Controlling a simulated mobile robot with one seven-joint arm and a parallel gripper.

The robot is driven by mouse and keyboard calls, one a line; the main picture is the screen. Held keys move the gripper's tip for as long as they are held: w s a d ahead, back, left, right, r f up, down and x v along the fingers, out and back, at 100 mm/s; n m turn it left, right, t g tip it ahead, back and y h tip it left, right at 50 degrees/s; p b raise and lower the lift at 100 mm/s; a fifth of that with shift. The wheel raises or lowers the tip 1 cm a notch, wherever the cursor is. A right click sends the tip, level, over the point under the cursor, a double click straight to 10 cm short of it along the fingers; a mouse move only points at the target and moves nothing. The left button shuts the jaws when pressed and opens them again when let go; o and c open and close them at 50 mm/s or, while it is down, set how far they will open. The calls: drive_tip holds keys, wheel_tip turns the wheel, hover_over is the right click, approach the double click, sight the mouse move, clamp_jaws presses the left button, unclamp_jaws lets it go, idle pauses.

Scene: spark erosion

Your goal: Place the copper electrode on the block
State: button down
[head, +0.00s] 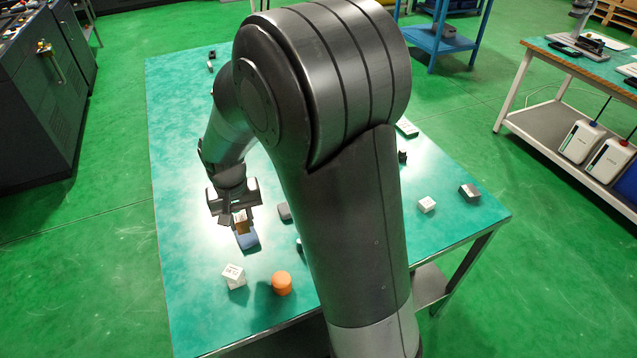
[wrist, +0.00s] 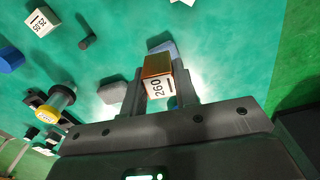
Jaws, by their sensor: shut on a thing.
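The copper electrode (wrist: 157,65), a small copper-coloured block with a white face marked 260, sits between the fingers of my gripper (wrist: 160,80). My gripper is shut on it; in the head view my gripper (head: 237,216) points down over the table with the copper electrode (head: 241,227) at its tips. A blue block (head: 248,241) lies directly below or just behind the electrode, partly hidden by it. The blue block (wrist: 165,47) also shows behind the electrode in the wrist view. I cannot tell whether the two touch.
A grey piece (head: 284,211) lies right of my gripper.

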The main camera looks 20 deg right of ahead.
drive_tip(key=w+d+m, duration=0.3)
drive_tip(key=d, duration=0.6)
drive_tip(key=w+d+m, duration=0.2)
drive_tip(key=w+d, duration=0.1)
drive_tip(key=d, duration=0.7)
drive_tip(key=s+d+r+m, duration=0.1)
drive_tip(key=s+d+m, duration=0.15)
drive_tip(key=d, duration=0.95)
drive_tip(key=s+d+r+m, duration=0.1)
drive_tip(key=d+m, duration=0.2)
drive_tip(key=d, duration=0.9)
drive_tip(key=s+d+m, duration=0.7)
drive_tip(key=s+d, duration=1.5)
drive_tip(key=d, duration=0.4)
hover_over(471, 190)
drive_tip(key=shift+n, duration=0.25)
wheel_tip(471, 190, down, 6)
drive_tip(key=shift+f, duration=2.05)
drive_tip(key=shift+f, duration=0.1)
